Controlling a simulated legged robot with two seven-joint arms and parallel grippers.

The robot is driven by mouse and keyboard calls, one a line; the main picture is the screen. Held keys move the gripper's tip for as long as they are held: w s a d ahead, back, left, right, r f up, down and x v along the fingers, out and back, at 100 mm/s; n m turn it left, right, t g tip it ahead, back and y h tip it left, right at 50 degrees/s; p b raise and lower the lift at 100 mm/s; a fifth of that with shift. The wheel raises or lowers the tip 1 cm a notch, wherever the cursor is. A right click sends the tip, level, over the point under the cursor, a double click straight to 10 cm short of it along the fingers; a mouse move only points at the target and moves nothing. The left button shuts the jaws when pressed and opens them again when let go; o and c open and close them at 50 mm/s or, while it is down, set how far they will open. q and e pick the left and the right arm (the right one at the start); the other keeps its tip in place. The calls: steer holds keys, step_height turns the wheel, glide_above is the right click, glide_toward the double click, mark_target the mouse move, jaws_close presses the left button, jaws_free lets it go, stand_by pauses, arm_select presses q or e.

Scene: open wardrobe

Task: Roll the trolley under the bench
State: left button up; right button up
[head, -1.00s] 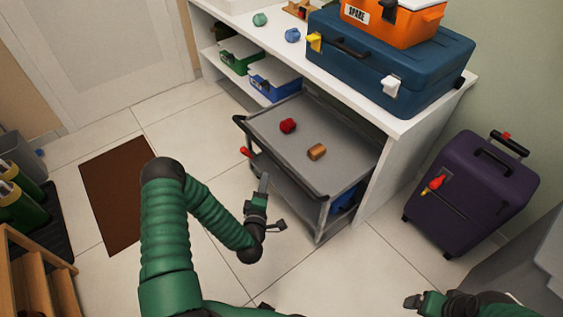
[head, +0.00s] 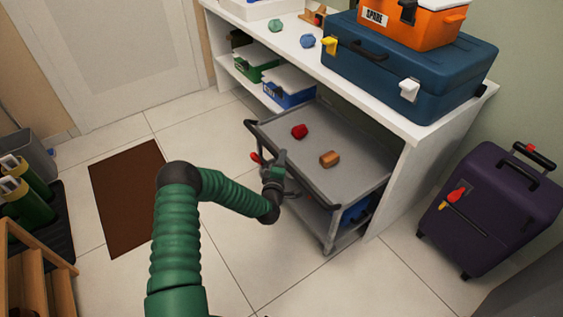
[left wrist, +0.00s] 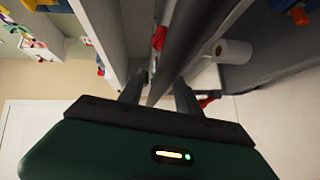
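The grey trolley (head: 335,189) stands partly under the white bench (head: 434,131), its near long side and dark push rail sticking out into the room. A red item (head: 299,131) and a brown item (head: 329,159) lie on its top. My left gripper (head: 280,160) is at the trolley's near rail. In the left wrist view, the two fingers of my left gripper (left wrist: 158,92) stand apart on either side of a dark bar (left wrist: 190,50), with small gaps visible; firm contact cannot be seen. My right gripper is out of view.
A blue case (head: 410,75) with an orange box (head: 420,22) sits on the bench. A purple suitcase (head: 490,210) stands right of the bench. A brown mat (head: 128,195) lies left on the tiled floor. Bins (head: 268,65) fill the lower shelf.

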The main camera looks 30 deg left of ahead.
arm_select(q)
jaws_close()
steer(key=shift+f, duration=0.1)
steer(key=shift+s+f, duration=0.1)
steer(key=shift+s, duration=0.05)
stand_by(0.9)
